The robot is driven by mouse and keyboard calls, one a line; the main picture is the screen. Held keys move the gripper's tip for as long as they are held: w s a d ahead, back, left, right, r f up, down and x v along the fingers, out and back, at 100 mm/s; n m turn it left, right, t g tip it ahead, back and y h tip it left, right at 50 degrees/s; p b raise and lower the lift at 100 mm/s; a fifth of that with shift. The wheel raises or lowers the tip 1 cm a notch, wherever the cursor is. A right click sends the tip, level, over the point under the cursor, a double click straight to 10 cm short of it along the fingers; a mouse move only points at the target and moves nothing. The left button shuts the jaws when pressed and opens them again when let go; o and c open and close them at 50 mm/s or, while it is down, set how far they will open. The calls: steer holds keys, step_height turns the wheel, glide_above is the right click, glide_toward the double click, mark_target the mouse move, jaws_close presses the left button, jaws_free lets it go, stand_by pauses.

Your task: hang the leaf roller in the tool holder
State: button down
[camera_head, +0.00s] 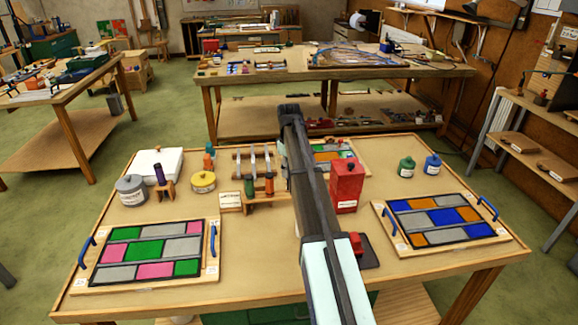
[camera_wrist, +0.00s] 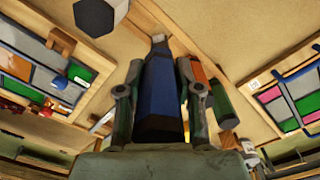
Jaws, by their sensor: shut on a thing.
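My gripper (camera_wrist: 160,78) is shut on a blue-handled tool (camera_wrist: 158,105), which I take to be the leaf roller. A finger lies on each side of the handle, and its narrow grey end points to the top of the wrist view. The wooden tool holder (camera_head: 270,203) stands mid-table in the head view, with a green-handled tool (camera_head: 249,187) and an orange-handled tool (camera_head: 269,185) in it. In the wrist view the orange handle (camera_wrist: 201,76) and green handle (camera_wrist: 224,106) are just right of the held tool. My arm hides the gripper in the head view.
A red box (camera_head: 346,187) stands right of my arm. A rack of strips (camera_head: 252,160) is behind the holder. A yellow-lidded jar (camera_head: 204,182) and a purple tool in a stand (camera_head: 160,175) are left. Framed panels lie at left (camera_head: 150,252) and right (camera_head: 440,220).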

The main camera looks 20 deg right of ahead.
mark_target(289, 183)
steer(key=shift+f+b, duration=0.9)
steer(key=shift+f, duration=2.4)
steer(key=c, duration=0.7)
jaws_free()
